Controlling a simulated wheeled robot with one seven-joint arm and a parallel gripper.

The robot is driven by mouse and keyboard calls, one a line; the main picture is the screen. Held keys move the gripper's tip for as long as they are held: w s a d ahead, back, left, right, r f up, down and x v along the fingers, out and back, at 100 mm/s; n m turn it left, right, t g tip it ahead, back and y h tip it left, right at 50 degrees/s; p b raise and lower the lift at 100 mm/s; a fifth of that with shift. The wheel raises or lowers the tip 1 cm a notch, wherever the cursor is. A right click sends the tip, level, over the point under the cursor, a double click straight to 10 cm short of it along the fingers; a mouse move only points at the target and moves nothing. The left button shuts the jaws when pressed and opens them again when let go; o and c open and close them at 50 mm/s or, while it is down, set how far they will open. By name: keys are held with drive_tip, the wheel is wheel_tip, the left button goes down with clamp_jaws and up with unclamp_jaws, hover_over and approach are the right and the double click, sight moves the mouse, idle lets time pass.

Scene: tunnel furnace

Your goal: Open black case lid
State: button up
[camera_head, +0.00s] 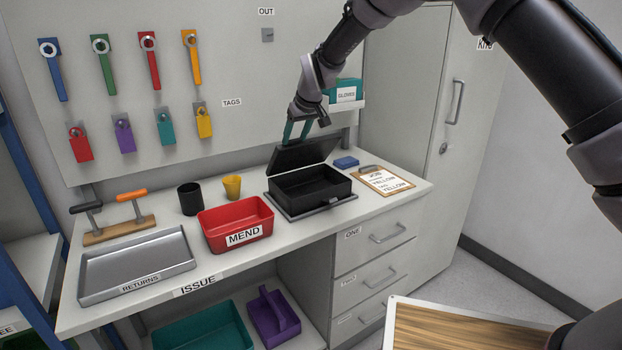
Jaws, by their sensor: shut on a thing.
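The black case (310,192) sits on a dark mat on the right part of the counter. Its lid (304,154) stands raised, tilted up at the back edge, and the dark inside of the case shows. My gripper (298,136) is above the lid, with its teal fingers shut on the lid's upper edge. The exact contact is small and partly hidden by the fingers.
A red MEND bin (216,236) stands left of the case. A clipboard (386,181) and a blue block (345,162) lie to its right. A black cup (190,198) and yellow cup (232,186) stand behind the bin. A gloves box (347,92) hangs near my wrist.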

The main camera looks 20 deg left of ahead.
drive_tip(key=shift+w+a+r+h, duration=0.3)
drive_tip(key=shift+w+a+r, duration=0.2)
drive_tip(key=shift+a+r, duration=0.1)
drive_tip(key=w+a+r+g+h, duration=0.1)
drive_tip(key=w+a+g, duration=0.1)
drive_tip(key=w+a, duration=0.2)
drive_tip(key=shift+a+r+h, duration=0.25)
drive_tip(key=shift+a+h, duration=0.1)
drive_tip(key=shift+h, duration=0.05)
drive_tip(key=shift+r, duration=0.1)
